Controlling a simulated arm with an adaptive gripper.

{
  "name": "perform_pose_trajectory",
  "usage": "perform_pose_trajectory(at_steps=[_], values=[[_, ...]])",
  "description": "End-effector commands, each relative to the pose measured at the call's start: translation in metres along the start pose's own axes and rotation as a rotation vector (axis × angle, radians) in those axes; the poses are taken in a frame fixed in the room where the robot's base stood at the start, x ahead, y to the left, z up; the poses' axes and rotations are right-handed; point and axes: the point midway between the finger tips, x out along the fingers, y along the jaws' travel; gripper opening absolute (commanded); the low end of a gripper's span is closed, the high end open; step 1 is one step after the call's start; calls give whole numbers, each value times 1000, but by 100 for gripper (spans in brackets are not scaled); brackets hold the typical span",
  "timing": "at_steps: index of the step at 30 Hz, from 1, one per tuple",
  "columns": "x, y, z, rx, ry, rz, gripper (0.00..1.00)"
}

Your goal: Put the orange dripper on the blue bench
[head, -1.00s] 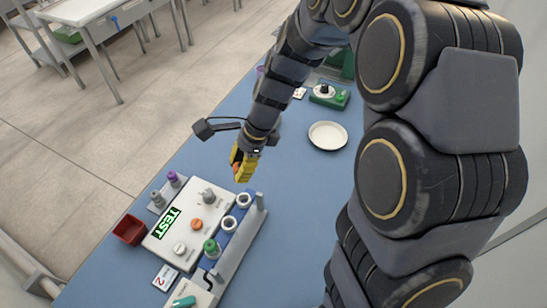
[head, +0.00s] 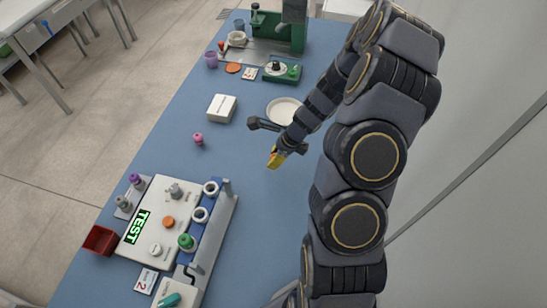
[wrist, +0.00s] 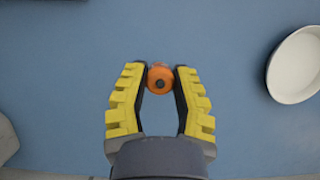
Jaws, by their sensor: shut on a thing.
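The orange dripper (wrist: 160,77) is between the tips of my gripper (wrist: 160,82) in the wrist view. My gripper is shut on it, with a yellow finger on either side. In the head view my gripper (head: 275,160) is over the bare middle of the blue bench (head: 255,225); the dripper is hardly visible there. The bench also fills most of the wrist view (wrist: 75,50). I cannot tell whether the dripper touches the bench or hangs above it.
A white dish (head: 283,110) lies just behind my gripper, also at the right of the wrist view (wrist: 297,65). A white box (head: 222,107) and a pink item (head: 198,139) stand to the left. The test station (head: 160,218) and a red tray (head: 100,240) are front left.

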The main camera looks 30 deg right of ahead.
Motion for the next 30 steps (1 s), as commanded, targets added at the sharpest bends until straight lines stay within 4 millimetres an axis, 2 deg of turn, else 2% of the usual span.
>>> perform_pose_trajectory(at_steps=[9,20,21,22,30], values=[[32,0,-13,-1,1,0,6],[36,0,-15,-2,1,-1,6],[36,0,-15,-2,1,-2,35],[36,0,-15,-2,1,-2,47],[36,0,-15,-2,1,-2,48]])
